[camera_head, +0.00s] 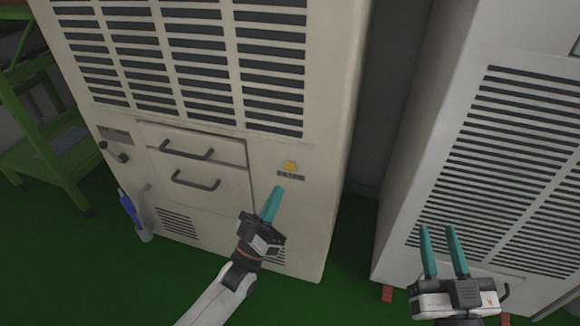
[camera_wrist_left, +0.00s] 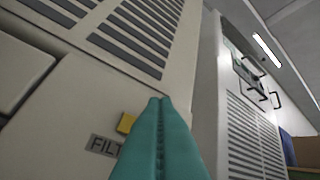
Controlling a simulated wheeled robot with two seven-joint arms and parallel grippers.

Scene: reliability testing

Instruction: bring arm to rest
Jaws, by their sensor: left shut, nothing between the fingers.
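My left gripper (camera_head: 272,204) is shut and empty, its teal fingers pressed together and pointing up in front of the beige cabinet. In the head view the yellow part (camera_head: 291,166) sits on the cabinet front, above and right of the fingertips. My right gripper (camera_head: 443,242) is at the lower right, its two teal fingers apart and nothing between them.
The beige cabinet (camera_head: 325,100) has vents, two drawers with dark handles (camera_head: 196,181) and a knob (camera_head: 118,155). A second vented cabinet (camera_head: 410,200) stands right, behind my right gripper. A green cart (camera_head: 45,160) and a blue-white bottle (camera_head: 135,215) are at left. The floor (camera_head: 345,240) is green.

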